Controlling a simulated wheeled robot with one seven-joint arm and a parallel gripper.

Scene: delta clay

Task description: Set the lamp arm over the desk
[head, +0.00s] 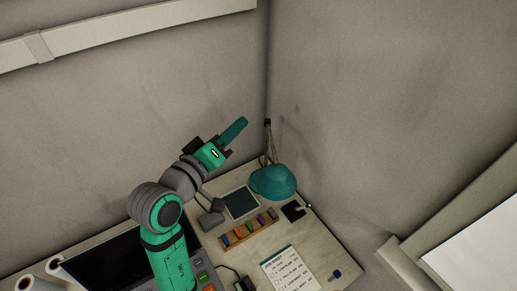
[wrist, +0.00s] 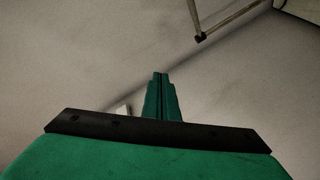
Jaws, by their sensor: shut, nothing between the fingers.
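The desk lamp has a teal shade (head: 273,182) near the back corner of the desk (head: 318,243). Its thin arm (head: 269,145) rises behind the shade to a dark joint at the top. Part of the lamp arm shows in the wrist view (wrist: 228,20), at the upper right, ending in a dark joint. My gripper (head: 243,121) is raised above the desk, left of the lamp arm's top and apart from it in the picture. In the wrist view my gripper's fingers (wrist: 160,78) are together with nothing between them. The lamp's base is hidden.
A rack of coloured blocks (head: 248,229), a dark pad (head: 241,202), a printed sheet (head: 290,270) and a small black item (head: 293,211) lie on the desk. Walls meet closely behind the lamp.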

